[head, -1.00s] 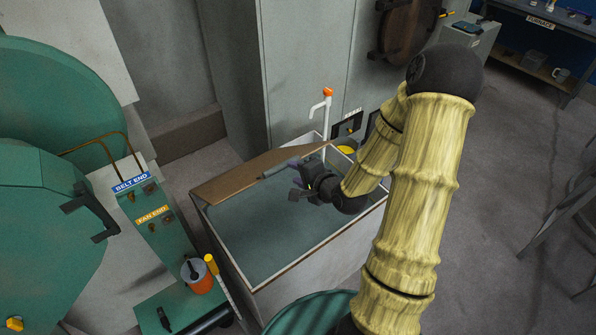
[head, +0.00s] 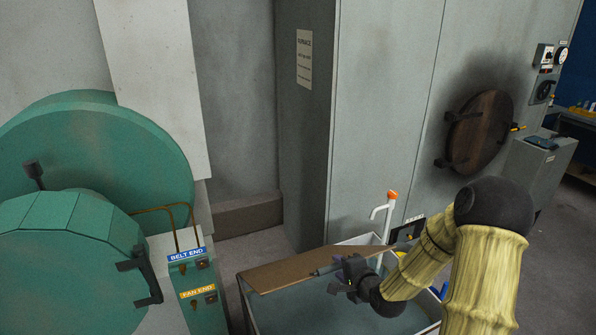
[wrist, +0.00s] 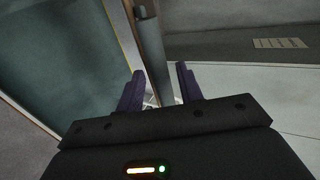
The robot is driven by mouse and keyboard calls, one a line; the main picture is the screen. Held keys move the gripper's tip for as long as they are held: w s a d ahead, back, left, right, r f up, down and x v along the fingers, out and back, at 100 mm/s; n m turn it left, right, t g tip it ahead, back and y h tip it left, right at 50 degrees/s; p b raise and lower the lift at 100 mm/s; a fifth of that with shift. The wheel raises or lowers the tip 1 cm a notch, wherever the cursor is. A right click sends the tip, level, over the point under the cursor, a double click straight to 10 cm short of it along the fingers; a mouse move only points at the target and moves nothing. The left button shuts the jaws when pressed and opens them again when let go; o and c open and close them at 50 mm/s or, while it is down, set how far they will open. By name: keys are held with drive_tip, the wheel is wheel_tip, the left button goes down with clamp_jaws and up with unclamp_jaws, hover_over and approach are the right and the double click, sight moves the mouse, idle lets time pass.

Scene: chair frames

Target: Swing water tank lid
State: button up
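The water tank (head: 248,306) is an open box with a pale rim at the bottom of the head view. Its lid (head: 285,270) looks like a brown board along the far side, with teal water surface in front of it. A grey bar (head: 330,268), apparently the lid's handle, lies at the lid's near edge. My gripper (head: 338,279) is over the tank beside this bar. In the wrist view my gripper (wrist: 158,74) has its two dark purple fingers apart, with the grey bar (wrist: 152,50) between them. I cannot tell whether they touch it.
A white tap with an orange top (head: 386,212) stands behind the tank. Green machinery (head: 70,260) and a green box marked belt end and fan end (head: 192,285) stand at left.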

drive_tip(key=shift+w+a+f, duration=0.15)
drive_tip(key=shift+w+f, duration=0.15)
drive_tip(key=shift+w, duration=0.15)
drive_tip(key=shift+c, duration=0.3)
drive_tip(key=shift+r, duration=0.1)
drive_tip(key=c, duration=0.6)
drive_tip(key=shift+o, duration=0.3)
drive_tip(key=shift+w+a+r+p, duration=0.15)
drive_tip(key=shift+w+r+p, duration=0.5)
drive_tip(key=shift+r, duration=0.15)
drive_tip(key=shift+w+a+r+p, duration=0.25)
drive_tip(key=shift+w+r+p, duration=0.4)
drive_tip(key=shift+w+r, duration=0.1)
drive_tip(key=shift+w+a+r+p, duration=0.25)
drive_tip(key=shift+w+r+p, duration=0.4)
drive_tip(key=shift+r, duration=0.1)
drive_tip(key=shift+o, duration=0.3)
drive_tip(key=w+a+r+p, duration=0.1)
drive_tip(key=w+r+p, duration=0.2)
drive_tip(key=w+r, duration=0.1)
drive_tip(key=shift+w+a+r, duration=0.3)
drive_tip(key=shift+w+a, duration=0.1)
drive_tip(key=shift+w, duration=0.25)
drive_tip(key=shift+w+a+r+p, duration=0.1)
drive_tip(key=shift+w+r+p, duration=0.1)
drive_tip(key=shift+w+p, duration=0.15)
drive_tip(key=shift+w, duration=0.1)
